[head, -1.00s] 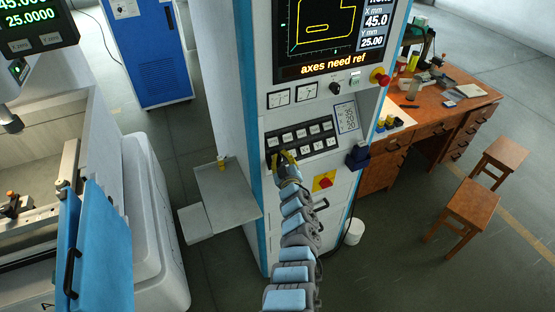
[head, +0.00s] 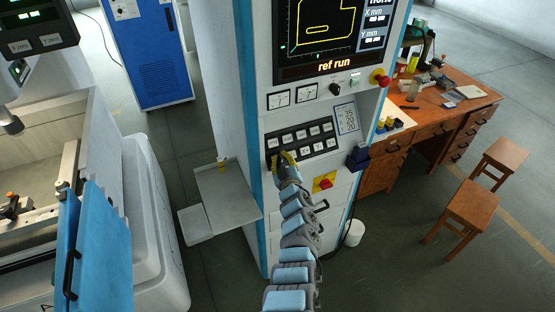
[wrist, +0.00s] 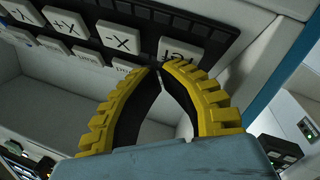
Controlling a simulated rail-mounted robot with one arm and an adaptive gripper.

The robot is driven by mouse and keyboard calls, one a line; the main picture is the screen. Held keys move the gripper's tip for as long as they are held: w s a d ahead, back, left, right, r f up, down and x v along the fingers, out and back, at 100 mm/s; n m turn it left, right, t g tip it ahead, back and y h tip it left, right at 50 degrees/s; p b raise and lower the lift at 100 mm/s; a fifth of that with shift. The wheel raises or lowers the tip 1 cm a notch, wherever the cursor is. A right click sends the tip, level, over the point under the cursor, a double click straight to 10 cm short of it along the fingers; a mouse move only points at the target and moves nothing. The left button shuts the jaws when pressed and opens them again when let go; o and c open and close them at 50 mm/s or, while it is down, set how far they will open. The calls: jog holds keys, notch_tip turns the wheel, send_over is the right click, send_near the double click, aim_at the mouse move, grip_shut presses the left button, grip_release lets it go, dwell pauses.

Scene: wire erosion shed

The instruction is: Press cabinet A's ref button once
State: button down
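The control cabinet (head: 232,110) stands in the middle of the head view; I see no letter A on it. Its screen (head: 330,35) reads "ref run", with dashes for X and Y. Its key panel (head: 302,139) has two rows of pale keys. In the wrist view the ref button (wrist: 180,44) is at the right end of the row, its label upside down and partly covered by a fingertip. My gripper (wrist: 160,67) has its yellow fingers closed together, tips at that button's edge. I cannot tell whether they touch it. In the head view my gripper (head: 280,156) hides the panel's lower left.
A red stop button on a yellow plate (head: 324,182) sits below the key panel, and another red knob (head: 380,77) is at upper right. A grey shelf (head: 228,195) juts out left of the cabinet. A wooden desk (head: 430,115) and stools (head: 470,213) stand at right.

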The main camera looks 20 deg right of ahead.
jog(key=shift+s+r+p, duration=0.45)
jog(key=shift+s+p, duration=0.1)
jog(key=shift+p, duration=0.35)
jog(key=s+r+p, duration=0.1)
jog(key=s+p, duration=0.1)
jog(key=p, duration=0.1)
jog(key=s+r+p, duration=0.2)
jog(key=p, duration=0.1)
jog(key=shift+d, duration=0.2)
dwell(0.7)
